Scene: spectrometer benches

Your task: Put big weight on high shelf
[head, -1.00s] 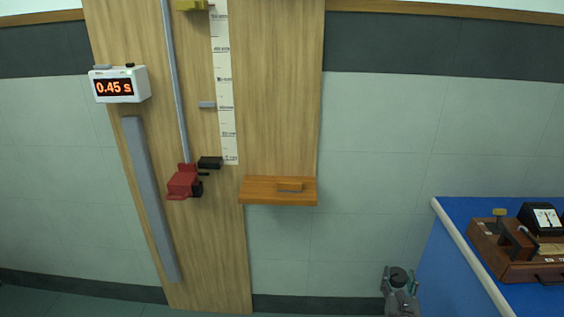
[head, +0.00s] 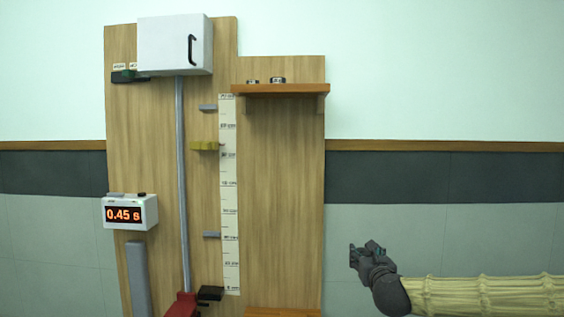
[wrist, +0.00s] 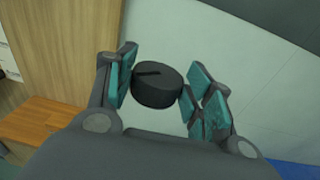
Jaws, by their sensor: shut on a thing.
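My gripper (head: 366,254) is to the right of the wooden wall board, below the level of the high shelf. In the wrist view my gripper (wrist: 157,88) is shut on a dark round weight with a slot, the big weight (wrist: 157,92), between its teal pads. In the head view the weight is hard to make out among the fingers. The high shelf (head: 300,90) is an orange-brown board at the upper right of the panel. Two small dark-topped weights (head: 278,80) (head: 252,82) stand on it toward its left and middle.
A low wooden shelf (head: 283,312) shows at the bottom edge. A white box (head: 175,45), a scale strip (head: 229,200), a grey rail (head: 183,180) and a timer (head: 130,213) reading 0.45 s are on the panel. The high shelf's right part is bare.

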